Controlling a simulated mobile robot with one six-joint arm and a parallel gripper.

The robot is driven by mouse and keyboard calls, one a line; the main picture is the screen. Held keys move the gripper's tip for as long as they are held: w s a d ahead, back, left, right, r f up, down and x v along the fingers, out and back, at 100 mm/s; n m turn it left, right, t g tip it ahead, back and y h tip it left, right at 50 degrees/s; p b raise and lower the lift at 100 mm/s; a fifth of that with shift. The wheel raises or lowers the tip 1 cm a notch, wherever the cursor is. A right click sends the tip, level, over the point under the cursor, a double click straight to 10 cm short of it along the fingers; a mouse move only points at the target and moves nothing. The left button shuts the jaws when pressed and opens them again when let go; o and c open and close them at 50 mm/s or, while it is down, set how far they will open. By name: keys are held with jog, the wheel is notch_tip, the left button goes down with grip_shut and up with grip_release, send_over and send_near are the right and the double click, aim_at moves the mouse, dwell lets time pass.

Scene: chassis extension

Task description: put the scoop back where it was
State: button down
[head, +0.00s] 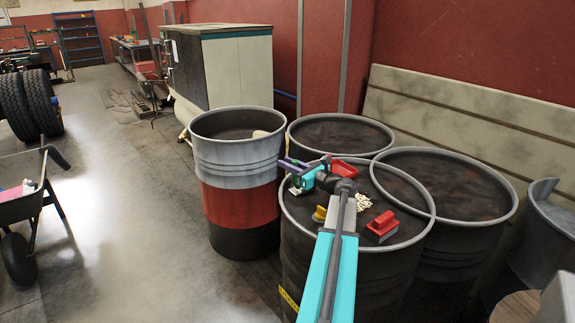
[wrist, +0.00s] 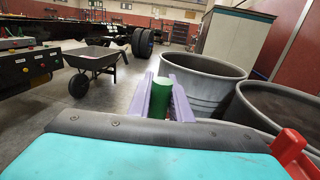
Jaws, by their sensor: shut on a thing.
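My gripper (head: 287,164) is over the left rim of the front drum, near the red-banded drum. Its purple fingers also show in the wrist view (wrist: 162,98), shut on a green rounded thing (wrist: 159,100). This may be the scoop's handle; I cannot tell, as the rest of it is hidden. A pale cream piece (head: 262,133) shows at the right inner side of the red-banded drum (head: 237,207); I cannot tell whether it belongs to the held thing.
On the front drum (head: 401,242) lie a red block-like thing (head: 383,228), another red thing (head: 345,168), a yellow thing (head: 320,214) and a white pile (head: 363,202). More drums stand behind. A wheelbarrow (head: 25,208) stands left; the floor between is clear.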

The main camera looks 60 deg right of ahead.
jog(key=shift+f, duration=0.15)
jog(key=c, duration=1.6)
grip_release()
jog(key=s, duration=0.4)
jog(key=s+a+b, duration=0.1)
jog(key=s, duration=0.7)
jog(key=shift+a, duration=0.25)
jog(key=shift+r, duration=0.2)
